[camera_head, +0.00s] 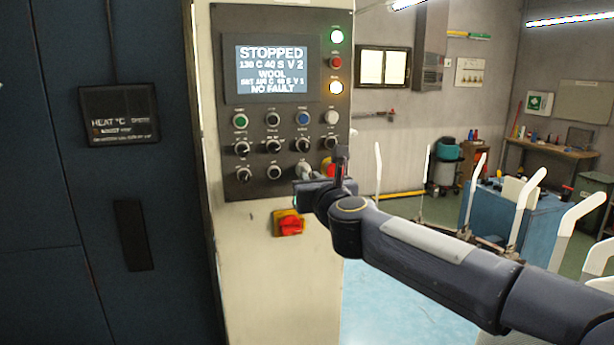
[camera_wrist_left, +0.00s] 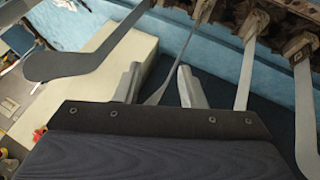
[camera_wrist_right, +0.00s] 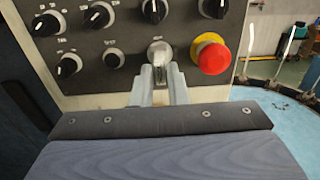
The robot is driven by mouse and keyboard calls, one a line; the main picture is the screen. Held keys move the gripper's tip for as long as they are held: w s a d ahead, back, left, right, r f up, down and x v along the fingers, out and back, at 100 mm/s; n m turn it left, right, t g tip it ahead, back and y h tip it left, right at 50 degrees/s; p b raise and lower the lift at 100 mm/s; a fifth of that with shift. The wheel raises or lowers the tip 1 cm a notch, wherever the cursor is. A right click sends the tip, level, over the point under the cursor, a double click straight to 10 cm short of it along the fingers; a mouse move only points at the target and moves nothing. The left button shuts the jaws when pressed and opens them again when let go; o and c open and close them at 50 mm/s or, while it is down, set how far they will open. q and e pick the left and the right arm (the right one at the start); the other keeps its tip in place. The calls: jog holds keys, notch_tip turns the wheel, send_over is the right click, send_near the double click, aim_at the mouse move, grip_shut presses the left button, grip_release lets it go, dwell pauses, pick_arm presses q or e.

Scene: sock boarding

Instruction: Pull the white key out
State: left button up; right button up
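The white key (camera_wrist_right: 159,55) sits in a switch in the bottom row of the dark control panel (camera_wrist_right: 85,72), left of the red emergency button. In the right wrist view, my right gripper (camera_wrist_right: 161,76) has its fingertips close on both sides of the key and appears shut on it. In the head view, my right gripper (camera_head: 322,182) is at the panel's lower right, partly hiding the key (camera_head: 304,170) and red button. My left gripper (camera_wrist_left: 158,82) is open and empty; it is outside the head view.
A red mushroom button (camera_wrist_right: 211,56) stands just right of the key. Several black knobs (camera_head: 274,172) are to the left and above. A red-yellow rotary switch (camera_head: 289,224) is below the panel. The screen (camera_head: 271,68) reads STOPPED. Pale flat boards (camera_wrist_left: 248,70) surround my left gripper.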

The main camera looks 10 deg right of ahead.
jog(key=shift+w, duration=1)
jog(key=shift+s, duration=0.15)
dwell(0.4)
grip_shut()
jog(key=shift+s, duration=0.1)
jog(key=shift+s+b, duration=0.35)
jog(key=shift+s, duration=1.8)
jog(key=shift+s, duration=0.1)
